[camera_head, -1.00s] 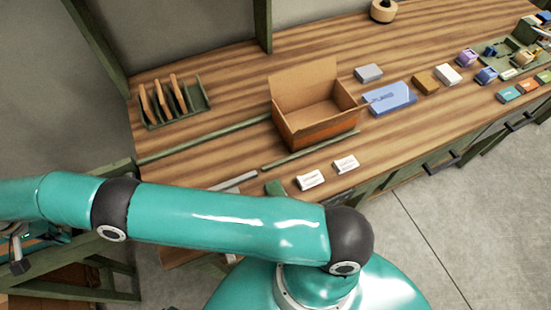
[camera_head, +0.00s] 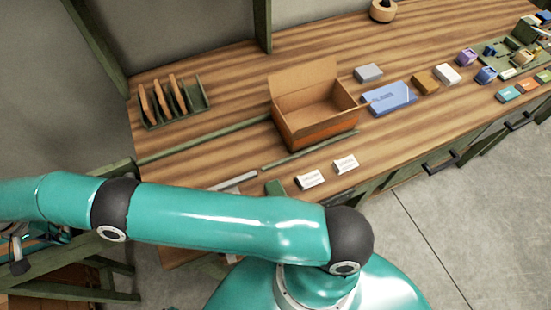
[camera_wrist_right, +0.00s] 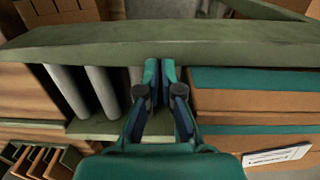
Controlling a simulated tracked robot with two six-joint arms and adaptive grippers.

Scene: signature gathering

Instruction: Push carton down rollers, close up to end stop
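In the right wrist view, my right gripper (camera_wrist_right: 160,72) has its two fingers together, with nothing visible between them. It is above the rollers (camera_wrist_right: 101,92), which are grey cylinders to its left. A brown carton (camera_wrist_right: 250,105) with teal bands is just right of the fingers. Whether the fingers touch it I cannot tell. A green rail (camera_wrist_right: 90,42) crosses beyond the fingertips; I cannot tell whether it is the end stop. In the head view my right arm reaches left across the picture, and its far end is mostly cut off. My left gripper is not in view.
An open, empty carton (camera_head: 318,132) stands on the wooden bench (camera_head: 225,90) near green strips (camera_head: 205,138). A slotted rack (camera_head: 172,100) stands left. A white label (camera_wrist_right: 278,155) shows in the wrist view.

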